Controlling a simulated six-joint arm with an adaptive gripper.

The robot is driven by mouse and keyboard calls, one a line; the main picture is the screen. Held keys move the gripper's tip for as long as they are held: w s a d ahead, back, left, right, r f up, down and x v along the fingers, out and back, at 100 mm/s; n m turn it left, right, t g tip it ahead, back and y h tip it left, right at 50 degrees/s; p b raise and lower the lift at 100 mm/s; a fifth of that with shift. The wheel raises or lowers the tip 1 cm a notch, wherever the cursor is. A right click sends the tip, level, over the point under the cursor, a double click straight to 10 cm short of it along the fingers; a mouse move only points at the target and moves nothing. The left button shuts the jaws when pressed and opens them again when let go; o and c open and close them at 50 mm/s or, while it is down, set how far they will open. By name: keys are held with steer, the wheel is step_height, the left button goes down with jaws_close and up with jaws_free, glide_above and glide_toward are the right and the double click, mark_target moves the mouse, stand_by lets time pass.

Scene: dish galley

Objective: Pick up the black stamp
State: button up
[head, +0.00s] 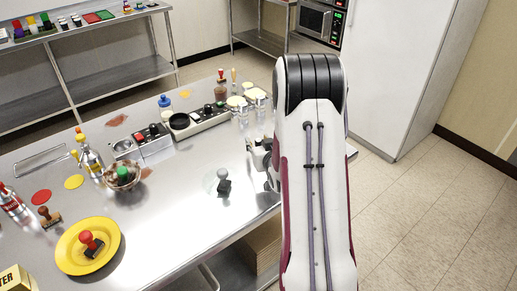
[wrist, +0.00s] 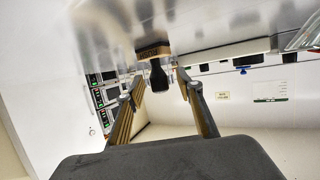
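The black stamp (head: 223,184) stands upright on the steel counter (head: 190,215), by a pale grey disc, in the head view. My gripper (head: 260,156) is just to its right and beyond it, partly hidden by my arm. The wrist view looks upside down. There a stamp with a black handle (wrist: 158,76) and a brown lettered base (wrist: 153,53) shows beyond my open fingertips (wrist: 159,88), lined up with the gap between them. It appears to be the same stamp. Nothing is seen held, and a gap seems to remain between fingers and handle.
A yellow plate (head: 66,262) with a red-handled stamp (head: 90,243) is at the front left. A bowl (head: 123,183) with a green item, bottles (head: 90,158) and a control box (head: 200,120) stand farther back.

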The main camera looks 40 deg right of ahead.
mark_target(258, 140)
jaws_close()
steer(key=shift+r, duration=0.25)
steer(key=shift+r, duration=4.8)
